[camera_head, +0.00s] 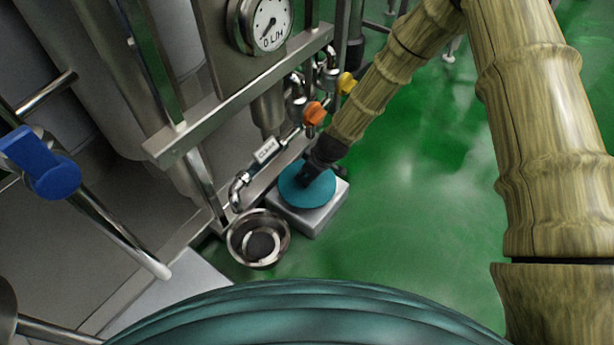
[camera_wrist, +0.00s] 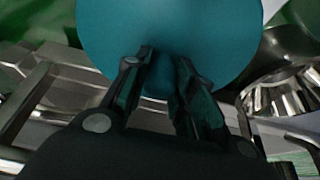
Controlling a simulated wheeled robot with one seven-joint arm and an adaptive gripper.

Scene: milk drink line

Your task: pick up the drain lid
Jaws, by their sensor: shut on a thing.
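The drain lid (camera_head: 308,190) is a round teal disc. In the head view it is over a square grey metal block on the floor; I cannot tell whether it touches the block. My gripper (camera_head: 308,176) reaches down to it from the upper right. In the wrist view the lid (camera_wrist: 170,35) fills the top middle, and my gripper's dark fingers (camera_wrist: 163,75) are close together on its near part. The gripper is shut on the lid.
A round steel drain bowl (camera_head: 258,238) is just left of the square block (camera_head: 318,215). Steel pipes with an orange valve handle (camera_head: 314,113) and a yellow one (camera_head: 347,83) run along the machine frame behind. The green floor (camera_head: 430,200) to the right is clear.

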